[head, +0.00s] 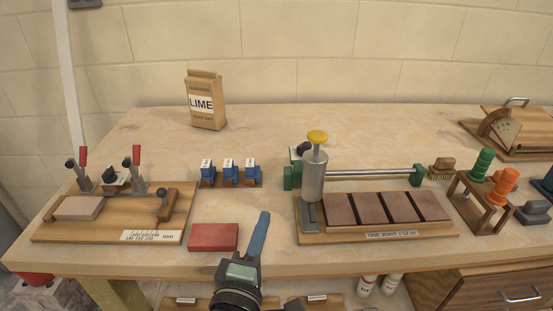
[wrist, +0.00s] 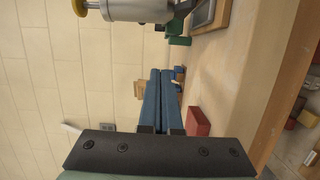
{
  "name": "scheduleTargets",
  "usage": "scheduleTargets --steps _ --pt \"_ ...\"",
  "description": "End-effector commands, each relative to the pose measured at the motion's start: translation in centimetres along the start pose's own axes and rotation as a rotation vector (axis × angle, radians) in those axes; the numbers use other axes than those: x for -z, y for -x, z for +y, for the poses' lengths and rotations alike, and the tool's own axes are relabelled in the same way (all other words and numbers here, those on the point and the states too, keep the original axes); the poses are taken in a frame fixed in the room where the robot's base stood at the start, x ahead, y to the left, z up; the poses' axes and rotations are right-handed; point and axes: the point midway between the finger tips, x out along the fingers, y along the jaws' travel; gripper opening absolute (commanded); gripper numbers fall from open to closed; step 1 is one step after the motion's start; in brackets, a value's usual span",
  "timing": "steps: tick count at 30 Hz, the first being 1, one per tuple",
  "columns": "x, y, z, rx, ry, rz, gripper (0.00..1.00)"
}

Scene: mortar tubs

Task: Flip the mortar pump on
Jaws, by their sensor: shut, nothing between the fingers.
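A grey metal cylinder with a yellow knob on top (head: 313,175), which looks like the mortar pump, stands upright at the left end of a wooden board on the bench. It also shows at the top of the wrist view (wrist: 135,10), turned sideways. A small dark and white part (head: 296,153) sits behind its left side; I cannot tell whether it is a switch. My gripper (head: 265,214) is at the bench's front edge, left of and nearer than the cylinder, apart from it. Its blue fingers (wrist: 160,72) are together and empty in the wrist view.
A red block (head: 213,237) lies just left of my gripper. Several blue blocks (head: 229,173) stand behind it. A clamp board (head: 165,225) is at left, a lime bag (head: 205,100) at back. Brick slabs (head: 370,208) and a green-ended rail (head: 370,173) lie right of the cylinder.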

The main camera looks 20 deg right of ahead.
Motion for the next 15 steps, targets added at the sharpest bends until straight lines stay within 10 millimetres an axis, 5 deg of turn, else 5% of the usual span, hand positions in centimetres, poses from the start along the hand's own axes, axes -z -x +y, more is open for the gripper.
scheduleTargets --steps 15 --pt "-0.12 -0.49 -0.23 0.005 0.020 -0.005 0.00"
